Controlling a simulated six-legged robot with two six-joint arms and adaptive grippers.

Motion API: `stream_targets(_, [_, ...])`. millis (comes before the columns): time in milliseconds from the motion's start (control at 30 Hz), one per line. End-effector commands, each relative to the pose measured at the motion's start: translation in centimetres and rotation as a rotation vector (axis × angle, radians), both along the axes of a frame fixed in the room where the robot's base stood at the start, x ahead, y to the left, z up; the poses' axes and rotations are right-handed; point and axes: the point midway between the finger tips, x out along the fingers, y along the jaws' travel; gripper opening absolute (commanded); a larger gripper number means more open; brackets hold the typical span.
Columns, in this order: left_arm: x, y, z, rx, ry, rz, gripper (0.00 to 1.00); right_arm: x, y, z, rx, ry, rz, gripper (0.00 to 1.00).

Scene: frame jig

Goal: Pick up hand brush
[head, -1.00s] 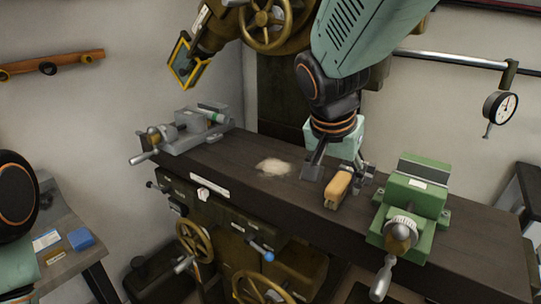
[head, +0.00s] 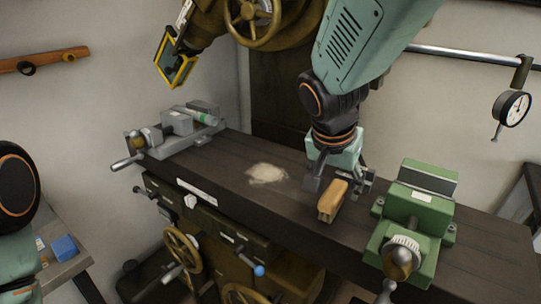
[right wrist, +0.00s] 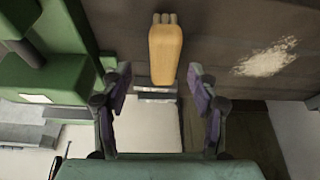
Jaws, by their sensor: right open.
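The hand brush (head: 332,201), a tan wooden block, lies on the dark bench top left of the green vise. My right gripper (head: 339,184) is open at the brush's far end, one finger to each side. In the right wrist view the brush (right wrist: 165,50) points toward my open right gripper (right wrist: 159,84), its near end between the fingertips with gaps on both sides. My left gripper is out of view; only part of my left arm shows at the left edge.
A green vise (head: 425,207) stands close to the right of the brush. A grey vise (head: 182,128) sits at the bench's far left end. A pale pile of dust (head: 267,173) lies left of the brush. The bench (head: 235,160) between the dust and grey vise is clear.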

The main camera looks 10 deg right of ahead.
Motion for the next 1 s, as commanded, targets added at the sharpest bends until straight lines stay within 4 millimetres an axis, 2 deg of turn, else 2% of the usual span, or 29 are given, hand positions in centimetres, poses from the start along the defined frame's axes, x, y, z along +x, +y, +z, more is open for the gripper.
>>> stream_targets(100, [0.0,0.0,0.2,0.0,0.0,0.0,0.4,0.5,-0.5,-1.8,0.003,0.006,0.0,0.6])
stream_targets(233, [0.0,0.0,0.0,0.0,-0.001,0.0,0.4,1.1,-0.9,-3.3,0.001,0.003,0.001,0.6])
stream_targets(567, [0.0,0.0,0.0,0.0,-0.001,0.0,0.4,1.5,-1.2,-3.7,0.001,0.0,0.0,0.6])
stream_targets(1000, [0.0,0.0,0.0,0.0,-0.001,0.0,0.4,1.5,-1.2,-3.7,0.001,0.001,0.0,0.23])
